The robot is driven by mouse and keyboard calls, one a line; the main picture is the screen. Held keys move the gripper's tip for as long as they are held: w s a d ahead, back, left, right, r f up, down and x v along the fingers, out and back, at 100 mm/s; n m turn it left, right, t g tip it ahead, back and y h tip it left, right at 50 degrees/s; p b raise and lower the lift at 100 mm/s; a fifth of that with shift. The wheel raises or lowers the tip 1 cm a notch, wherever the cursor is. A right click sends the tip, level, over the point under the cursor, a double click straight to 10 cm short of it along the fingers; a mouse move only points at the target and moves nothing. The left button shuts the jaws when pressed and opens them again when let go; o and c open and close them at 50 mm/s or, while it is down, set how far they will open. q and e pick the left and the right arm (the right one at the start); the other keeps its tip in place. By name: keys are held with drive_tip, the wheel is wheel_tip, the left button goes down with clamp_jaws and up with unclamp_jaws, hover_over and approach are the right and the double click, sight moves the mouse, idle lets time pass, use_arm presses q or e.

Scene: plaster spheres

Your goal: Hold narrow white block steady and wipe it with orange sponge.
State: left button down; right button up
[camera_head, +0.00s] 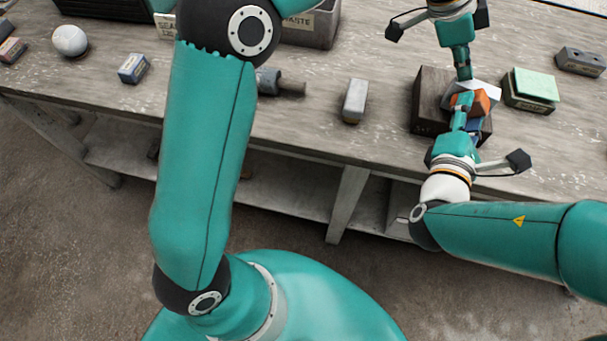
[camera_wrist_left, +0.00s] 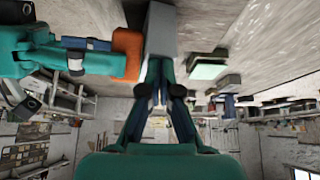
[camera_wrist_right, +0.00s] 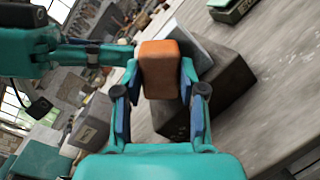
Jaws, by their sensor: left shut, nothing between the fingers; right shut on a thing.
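The narrow white block (camera_head: 485,91) rests on a dark box (camera_head: 428,98) at the right of the table. It also shows in the left wrist view (camera_wrist_left: 161,32) and, as a pale slab behind the sponge, in the right wrist view (camera_wrist_right: 190,42). My left gripper (camera_head: 463,76) is shut and empty, its fingertips (camera_wrist_left: 160,64) against or very close to the block; contact is hard to tell. My right gripper (camera_head: 466,108) is shut on the orange sponge (camera_wrist_right: 160,68), holding it beside the block. The sponge also shows in the left wrist view (camera_wrist_left: 128,52). The fingers partly hide the block.
A green-topped box (camera_head: 535,84) and a grey block with holes (camera_head: 580,61) stand to the right. A small pale block (camera_head: 355,100) stands near the front edge. A white sphere (camera_head: 70,40) and a labelled bin (camera_head: 312,27) are farther left.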

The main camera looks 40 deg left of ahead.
sight(450, 120)
drive_tip(key=shift+s+a+f, duration=0.2)
drive_tip(key=shift+a+f, duration=0.45)
drive_tip(key=shift+f, duration=0.05)
drive_tip(key=shift+s+a+f, duration=0.15)
drive_tip(key=shift+a+f, duration=0.45)
drive_tip(key=shift+f, duration=0.1)
drive_tip(key=shift+d, duration=0.1)
drive_tip(key=shift+w+d+r, duration=0.1)
drive_tip(key=shift+d+r, duration=0.45)
drive_tip(key=shift+w+d+r, duration=0.2)
drive_tip(key=shift+d+r, duration=0.45)
drive_tip(key=shift+r, duration=0.2)
drive_tip(key=shift+s+a+f, duration=0.55)
drive_tip(key=shift+s+f, duration=0.05)
drive_tip(key=shift+s, duration=0.15)
